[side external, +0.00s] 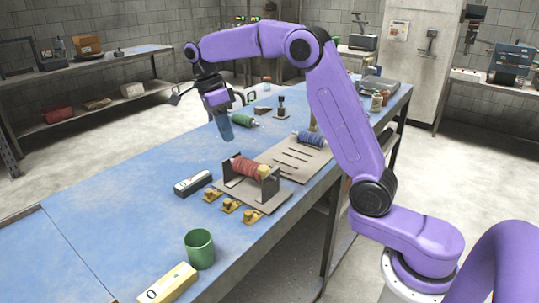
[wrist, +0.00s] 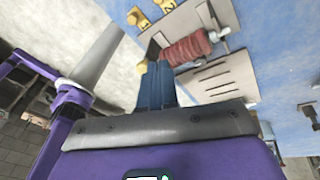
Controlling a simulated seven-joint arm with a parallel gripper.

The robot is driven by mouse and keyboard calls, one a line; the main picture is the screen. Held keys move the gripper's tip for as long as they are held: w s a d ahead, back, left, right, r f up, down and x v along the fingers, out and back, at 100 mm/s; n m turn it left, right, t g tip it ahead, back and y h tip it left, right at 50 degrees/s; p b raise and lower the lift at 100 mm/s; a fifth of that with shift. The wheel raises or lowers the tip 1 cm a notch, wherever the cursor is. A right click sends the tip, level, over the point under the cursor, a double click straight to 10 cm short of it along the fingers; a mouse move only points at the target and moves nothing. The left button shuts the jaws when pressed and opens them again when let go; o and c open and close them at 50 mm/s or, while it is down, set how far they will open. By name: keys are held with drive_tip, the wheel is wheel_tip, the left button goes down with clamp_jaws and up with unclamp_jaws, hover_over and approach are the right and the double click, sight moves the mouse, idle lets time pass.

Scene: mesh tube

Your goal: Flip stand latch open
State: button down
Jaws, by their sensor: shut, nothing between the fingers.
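The stand (side external: 228,184) sits on the blue bench and carries a spool of red mesh tube (side external: 246,167) between two upright plates. A tan piece (side external: 265,172) is at the stand's near right end; I cannot tell surely whether it is the latch or how it is set. The red spool (wrist: 187,47) shows in the wrist view just beyond my fingers. My gripper (side external: 226,132) is shut and empty, its blue fingers pointing down above the bench, behind and left of the stand, apart from it. The fingers (wrist: 155,85) hide part of the stand area in the wrist view.
Several brass pieces (side external: 230,206) lie in front of the stand. A black-and-white box (side external: 192,184) lies to its left, and a slotted board (side external: 292,158) with a blue spool (side external: 311,138) to its right. A green cup (side external: 199,249) and yellow block (side external: 168,284) are nearer. Bench left is clear.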

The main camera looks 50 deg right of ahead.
drive_tip(key=w+d+m+g+y, duration=0.1)
drive_tip(key=d+m, duration=0.9)
drive_tip(key=m, duration=0.2)
drive_tip(key=shift+w+d+f+m, duration=0.2)
drive_tip(key=shift+w+m, duration=0.1)
drive_tip(key=shift+w, duration=0.1)
drive_tip(key=shift+a, duration=0.1)
drive_tip(key=s+f, duration=0.7)
drive_tip(key=f, duration=0.2)
drive_tip(key=shift+s+f, duration=0.15)
drive_tip(key=shift+s, duration=0.25)
drive_tip(key=shift+s+d, duration=0.3)
drive_tip(key=shift+s, duration=0.6)
